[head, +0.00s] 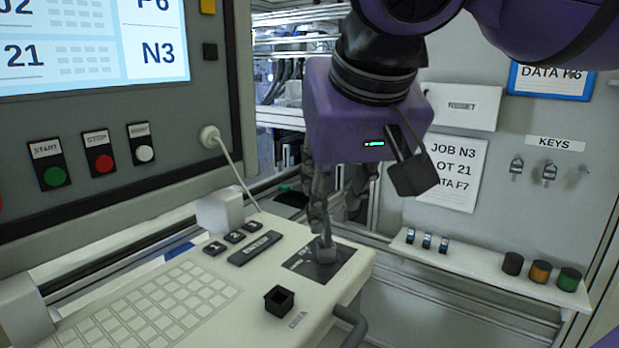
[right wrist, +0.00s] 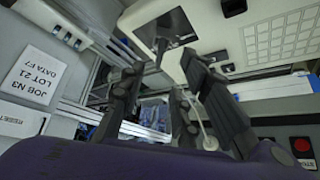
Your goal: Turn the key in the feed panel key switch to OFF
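The feed panel key switch (head: 320,252) is a small grey piece on a dark square plate (head: 336,268) at the right end of the light console. My right gripper (head: 338,222) points down over it, with one finger's tip right at the switch. In the right wrist view the dark plate (right wrist: 172,22) lies beyond the fingers. My left gripper is in neither view.
The console (head: 215,285) has a keypad, numbered buttons, a black square socket (head: 279,301) and a front handle (head: 350,325). A screen panel (head: 150,195) stands at left. Two keys (head: 549,172) hang at right above a shelf (head: 490,272) with small parts.

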